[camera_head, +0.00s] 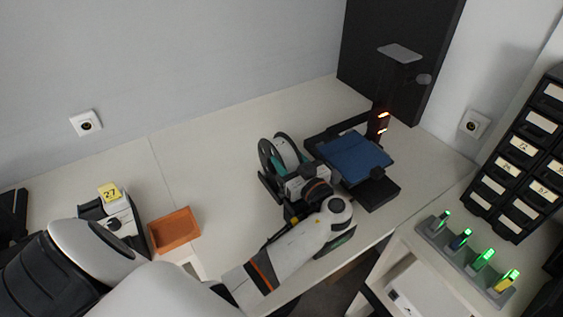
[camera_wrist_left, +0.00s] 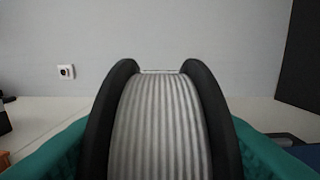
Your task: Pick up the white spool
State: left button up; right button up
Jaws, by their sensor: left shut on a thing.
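The white spool (camera_head: 284,151) has dark flanges and stands upright near the middle of the table in the head view. In the left wrist view the spool (camera_wrist_left: 160,125) fills the centre, with pale ribbed windings between two black flanges. My left gripper (camera_head: 291,168) is shut on it, with a teal finger against each side in the wrist view. My gripper and wrist hide part of the spool in the head view. I cannot tell whether the spool is clear of its support. My right gripper is not in view.
A dark printer-like machine (camera_head: 382,118) with a blue plate (camera_head: 354,156) stands just right of the spool. An orange tray (camera_head: 174,231) and a device with a yellow note (camera_head: 108,191) are at the left. A rack (camera_head: 468,252) with green lights is at the right. The table behind the tray is clear.

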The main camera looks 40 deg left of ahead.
pick_arm(q)
notch_tip(320, 180, up, 10)
jog(key=b, duration=0.2)
jog(key=shift+r+b, duration=0.1)
jog(key=shift+b, duration=0.25)
